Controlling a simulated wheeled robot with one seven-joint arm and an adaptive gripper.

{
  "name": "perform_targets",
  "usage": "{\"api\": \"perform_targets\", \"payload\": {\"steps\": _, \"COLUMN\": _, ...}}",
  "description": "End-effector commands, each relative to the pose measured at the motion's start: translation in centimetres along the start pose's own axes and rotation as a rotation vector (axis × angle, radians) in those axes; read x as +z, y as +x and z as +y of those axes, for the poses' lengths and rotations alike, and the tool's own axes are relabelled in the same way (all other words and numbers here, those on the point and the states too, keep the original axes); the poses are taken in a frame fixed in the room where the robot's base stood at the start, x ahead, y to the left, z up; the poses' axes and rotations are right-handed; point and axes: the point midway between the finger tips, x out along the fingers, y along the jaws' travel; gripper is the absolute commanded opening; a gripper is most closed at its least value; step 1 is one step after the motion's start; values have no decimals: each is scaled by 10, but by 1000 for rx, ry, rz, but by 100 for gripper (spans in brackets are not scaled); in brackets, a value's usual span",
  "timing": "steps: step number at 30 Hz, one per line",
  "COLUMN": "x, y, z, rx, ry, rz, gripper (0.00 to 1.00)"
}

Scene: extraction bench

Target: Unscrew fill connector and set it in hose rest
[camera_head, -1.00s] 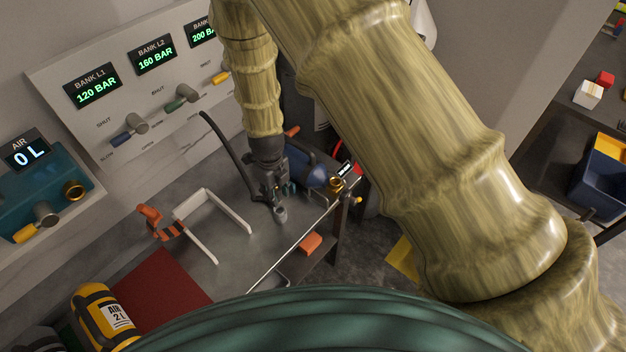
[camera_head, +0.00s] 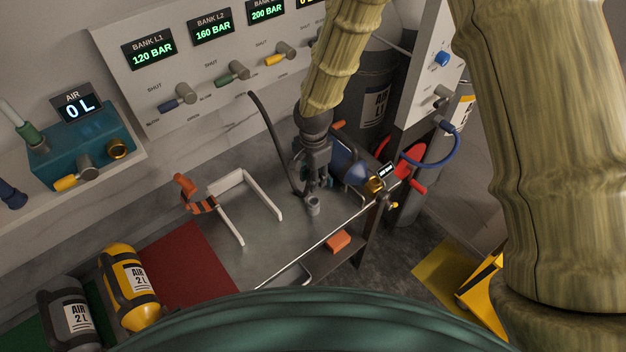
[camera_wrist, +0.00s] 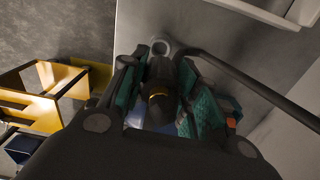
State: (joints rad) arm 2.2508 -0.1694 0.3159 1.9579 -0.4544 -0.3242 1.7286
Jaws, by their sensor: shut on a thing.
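My gripper (camera_head: 318,184) is low over the grey bench, shut on the dark fill connector (camera_wrist: 160,98), which has a yellow ring and sits between the teal finger pads in the wrist view. A black hose (camera_head: 266,130) curves down from the back of the bench to my gripper. A small grey ring-topped cup, likely the hose rest (camera_head: 313,207), stands just below the fingers in the head view; its ring (camera_wrist: 160,46) shows just beyond the connector in the wrist view. I cannot tell whether the connector touches it. A blue cylinder (camera_head: 348,166) with a brass fitting (camera_head: 376,186) lies beside my gripper.
A white U-shaped frame (camera_head: 231,210) and an orange-handled tool (camera_head: 186,186) are left of my gripper. A red mat (camera_head: 190,268) and yellow cylinder (camera_head: 128,285) are nearer left. The gauge panel (camera_head: 190,60) stands behind. A rail (camera_head: 310,245) runs along the bench edge.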

Motion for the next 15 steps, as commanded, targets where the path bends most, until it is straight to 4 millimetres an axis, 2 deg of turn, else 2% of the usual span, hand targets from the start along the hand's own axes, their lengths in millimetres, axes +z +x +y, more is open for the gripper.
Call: {"api": "perform_targets", "payload": {"steps": 15, "x": 0, "y": -2, "z": -1, "rx": -3, "ry": -38, "rz": 3, "gripper": 2}}
